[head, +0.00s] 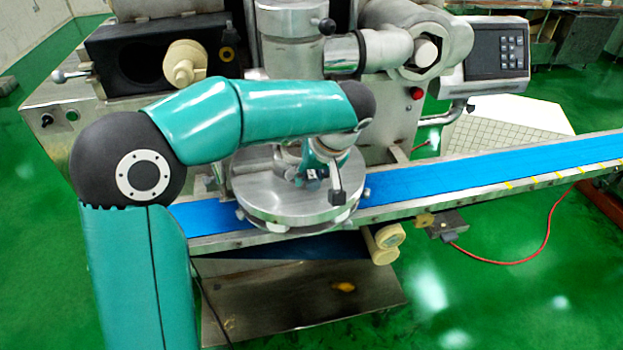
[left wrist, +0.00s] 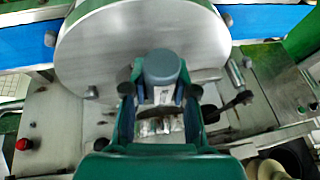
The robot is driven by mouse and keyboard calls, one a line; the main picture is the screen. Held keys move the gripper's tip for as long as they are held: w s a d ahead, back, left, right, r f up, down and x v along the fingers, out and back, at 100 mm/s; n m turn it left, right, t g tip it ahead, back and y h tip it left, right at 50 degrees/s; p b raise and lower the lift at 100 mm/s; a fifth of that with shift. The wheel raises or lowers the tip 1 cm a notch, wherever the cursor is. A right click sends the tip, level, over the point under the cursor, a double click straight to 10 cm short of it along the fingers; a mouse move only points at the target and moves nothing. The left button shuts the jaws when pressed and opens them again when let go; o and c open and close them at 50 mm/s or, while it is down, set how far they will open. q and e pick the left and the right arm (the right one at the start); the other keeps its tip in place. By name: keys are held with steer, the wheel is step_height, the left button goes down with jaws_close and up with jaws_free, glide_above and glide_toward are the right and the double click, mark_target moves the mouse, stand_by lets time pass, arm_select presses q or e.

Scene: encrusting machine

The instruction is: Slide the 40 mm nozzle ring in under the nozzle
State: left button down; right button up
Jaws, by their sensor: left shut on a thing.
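My left gripper (head: 325,186) is over the round steel disc (head: 255,200) of the machine, close to its top face. In the left wrist view the two fingers of the left gripper (left wrist: 160,88) are shut on a small grey round piece (left wrist: 162,67), which I take for the 40 mm nozzle ring. The nozzle is mostly hidden behind my left forearm and wrist in the head view. My right gripper is not in view.
A blue conveyor belt (head: 440,178) runs past the disc on both sides. A steel machine column (head: 288,22) and thick pipe (head: 385,50) stand close behind my forearm. A control panel (head: 498,50) is at the upper right. A steel tray (head: 300,305) lies below the belt.

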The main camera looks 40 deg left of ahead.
arm_select(q)
steer(key=shift+w+a+p, duration=0.9)
steer(key=shift+w+a, duration=0.9)
steer(key=shift+a, duration=0.25)
steer(key=c, duration=0.8)
jaws_free()
steer(key=shift+c, duration=0.2)
steer(key=shift+o, duration=0.9)
steer(key=shift+d+r, duration=0.1)
steer(key=p+v, duration=0.4)
steer(key=v, duration=0.3)
